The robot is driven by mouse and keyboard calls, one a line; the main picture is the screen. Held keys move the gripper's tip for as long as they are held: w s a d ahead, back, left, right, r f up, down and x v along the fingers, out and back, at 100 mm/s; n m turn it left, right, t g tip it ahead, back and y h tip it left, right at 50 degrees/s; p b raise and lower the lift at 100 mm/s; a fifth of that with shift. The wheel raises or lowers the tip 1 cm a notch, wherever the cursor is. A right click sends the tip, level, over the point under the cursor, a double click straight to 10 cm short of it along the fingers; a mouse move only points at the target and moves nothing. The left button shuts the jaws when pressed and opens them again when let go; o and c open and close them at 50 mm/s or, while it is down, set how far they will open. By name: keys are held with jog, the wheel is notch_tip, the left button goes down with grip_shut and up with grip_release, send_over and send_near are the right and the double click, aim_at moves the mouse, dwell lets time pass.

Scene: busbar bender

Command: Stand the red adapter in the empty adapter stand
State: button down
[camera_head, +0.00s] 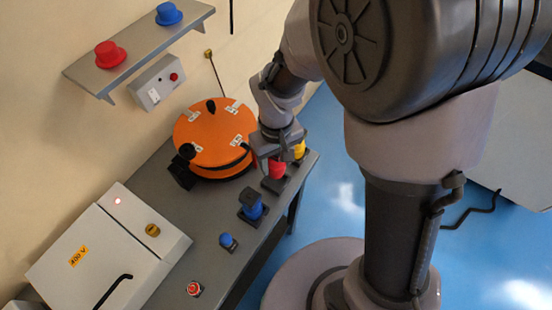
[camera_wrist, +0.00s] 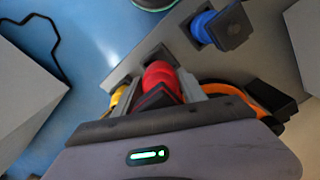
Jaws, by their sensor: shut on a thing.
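The red adapter (camera_head: 277,170) is at my gripper (camera_head: 271,158), over a dark stand (camera_head: 275,185) between the blue and yellow adapters. In the wrist view the red adapter (camera_wrist: 160,74) lies between the two grey fingers of my gripper (camera_wrist: 158,86), which is shut on it. The red adapter looks upright in the head view. I cannot tell whether its lower end sits in the stand or hangs just above it, because the gripper hides part of it.
A blue adapter (camera_head: 252,208) and a yellow adapter (camera_head: 299,151) stand on either side. An orange round machine (camera_head: 215,135) is close by on the grey table (camera_head: 207,212). A blue knob (camera_head: 228,241) and a red button (camera_head: 194,289) are nearer the front. Red and blue hats rest on a shelf (camera_head: 138,52).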

aim_at(276, 168)
jog(key=shift+f+b, duration=1.05)
jog(key=shift+f, duration=0.65)
jog(key=shift+f+b, duration=1.35)
jog(key=shift+f, duration=0.2)
jog(key=c, duration=0.6)
grip_release()
notch_tip(276, 168, up, 17)
jog(key=p, duration=0.7)
jog(key=shift+r, duration=0.2)
